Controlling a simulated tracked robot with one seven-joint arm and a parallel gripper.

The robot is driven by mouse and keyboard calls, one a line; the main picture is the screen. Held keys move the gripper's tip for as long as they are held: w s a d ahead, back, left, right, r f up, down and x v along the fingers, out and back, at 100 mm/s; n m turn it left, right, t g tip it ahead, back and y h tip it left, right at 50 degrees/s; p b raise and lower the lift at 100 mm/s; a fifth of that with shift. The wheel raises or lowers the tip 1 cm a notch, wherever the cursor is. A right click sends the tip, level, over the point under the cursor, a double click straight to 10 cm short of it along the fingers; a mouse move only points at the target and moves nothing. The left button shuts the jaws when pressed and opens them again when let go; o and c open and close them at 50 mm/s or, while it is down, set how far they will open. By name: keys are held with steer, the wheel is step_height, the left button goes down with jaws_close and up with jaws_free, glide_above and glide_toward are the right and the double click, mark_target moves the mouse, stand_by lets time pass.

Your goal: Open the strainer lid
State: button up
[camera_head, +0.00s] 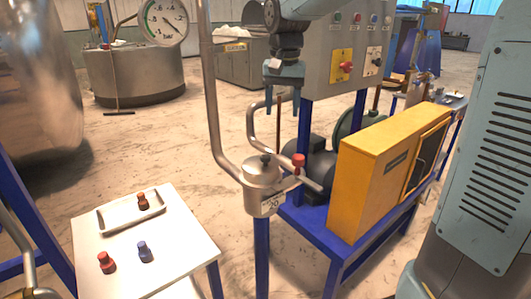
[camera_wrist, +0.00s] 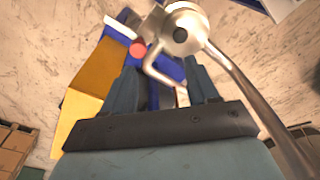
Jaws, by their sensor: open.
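The strainer (camera_head: 262,202) is a small metal pot on the pipe, beside the blue stand. Its round metal lid (camera_head: 258,173) sits on top, with a dark knob (camera_head: 265,160) at the middle. In the wrist view the lid (camera_wrist: 196,18) and its dark knob (camera_wrist: 180,35) show at the top, beyond the fingertips. My gripper (camera_head: 282,112) points down, above the lid and apart from it. In the wrist view my gripper (camera_wrist: 166,75) has its two fingers spread, with nothing held between them.
A red-capped valve (camera_head: 298,161) stands just right of the strainer. A tall bent pipe (camera_head: 212,100) rises at its left. A yellow cabinet (camera_head: 380,175) stands to the right. A white table (camera_head: 185,235) at lower left holds a tray (camera_head: 117,219) and several small knobbed pieces.

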mark_target(265, 156)
steer(key=w+a+f, duration=0.2)
steer(key=w+a, duration=0.2)
steer(key=shift+g, duration=0.4)
steer(key=f, duration=1.3)
steer(key=shift+s+f, duration=0.25)
steer(key=shift+c, duration=0.2)
jaws_close()
